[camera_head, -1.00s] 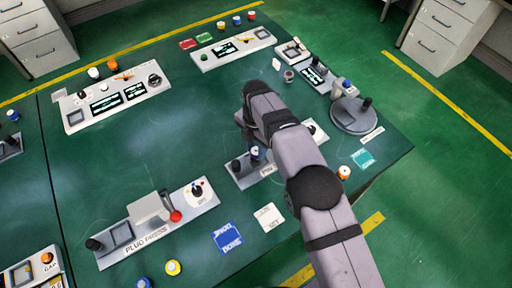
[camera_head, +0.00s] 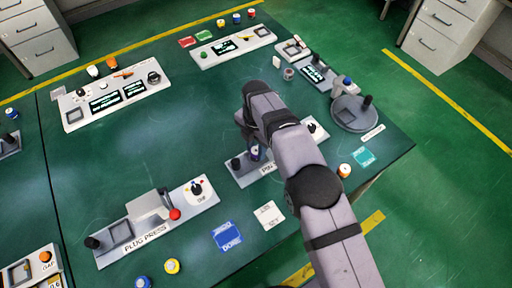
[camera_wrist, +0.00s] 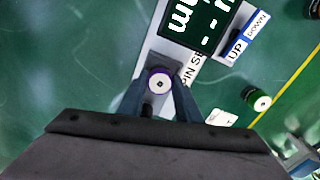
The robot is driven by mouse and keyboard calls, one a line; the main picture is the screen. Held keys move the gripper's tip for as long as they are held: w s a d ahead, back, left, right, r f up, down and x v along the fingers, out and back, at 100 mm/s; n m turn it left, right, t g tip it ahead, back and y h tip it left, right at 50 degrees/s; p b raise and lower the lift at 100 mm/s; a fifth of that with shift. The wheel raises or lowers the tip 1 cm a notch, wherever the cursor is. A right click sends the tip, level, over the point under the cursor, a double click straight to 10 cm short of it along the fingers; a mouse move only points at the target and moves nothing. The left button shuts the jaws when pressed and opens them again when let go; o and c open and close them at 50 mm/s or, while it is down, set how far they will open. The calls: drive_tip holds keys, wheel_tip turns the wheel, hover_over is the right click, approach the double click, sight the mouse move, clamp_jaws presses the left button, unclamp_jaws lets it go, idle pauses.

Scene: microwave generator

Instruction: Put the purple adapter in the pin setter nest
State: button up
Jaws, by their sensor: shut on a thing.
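The purple adapter (camera_wrist: 159,82) has a white top with a dark centre hole. It sits between the two fingers of my gripper (camera_wrist: 160,98) in the wrist view, and the fingers are shut on it. In the head view the adapter (camera_head: 255,153) shows as a small purple and white piece below my arm. It is over the pin setter (camera_head: 249,177), a grey plate with a "PIN SE..." label, also visible in the wrist view (camera_wrist: 150,57). The nest is hidden by the adapter and gripper; I cannot tell whether the adapter touches it.
A black knob (camera_head: 236,163) stands on the plate left of the adapter. The plug press (camera_head: 150,230) is at the lower left. A dark display (camera_wrist: 200,22) and an UP/DOWN label (camera_wrist: 248,36) lie beyond the adapter.

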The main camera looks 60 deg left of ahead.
sight(256, 150)
drive_tip(key=o, duration=1.2)
drive_tip(key=shift+o, duration=0.2)
drive_tip(key=shift+r+b, duration=1.1)
drive_tip(key=shift+r, duration=2.55)
